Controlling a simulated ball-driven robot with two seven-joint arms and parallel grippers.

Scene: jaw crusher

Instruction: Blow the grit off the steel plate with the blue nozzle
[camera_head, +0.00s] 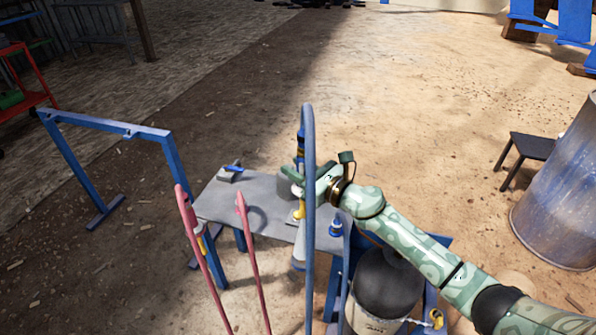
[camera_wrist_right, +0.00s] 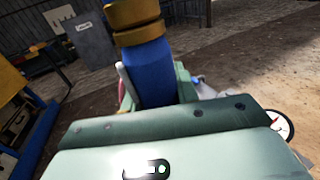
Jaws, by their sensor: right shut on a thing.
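My right gripper (camera_head: 298,180) is at the end of the green arm reaching in from the right, above the grey bench top. It is shut on the blue nozzle (camera_head: 301,142), which stands roughly upright with brass-coloured bands. In the right wrist view the blue nozzle (camera_wrist_right: 148,72) rises from between the jaws, its brass collar on top. My left gripper is not in view.
The grey bench top (camera_head: 262,210) carries a small grey block (camera_head: 229,174) at its far left and a blue-topped bottle (camera_head: 336,227). A blue frame (camera_head: 105,124) is left, a dark tank (camera_head: 386,285) front right. Open ground lies behind.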

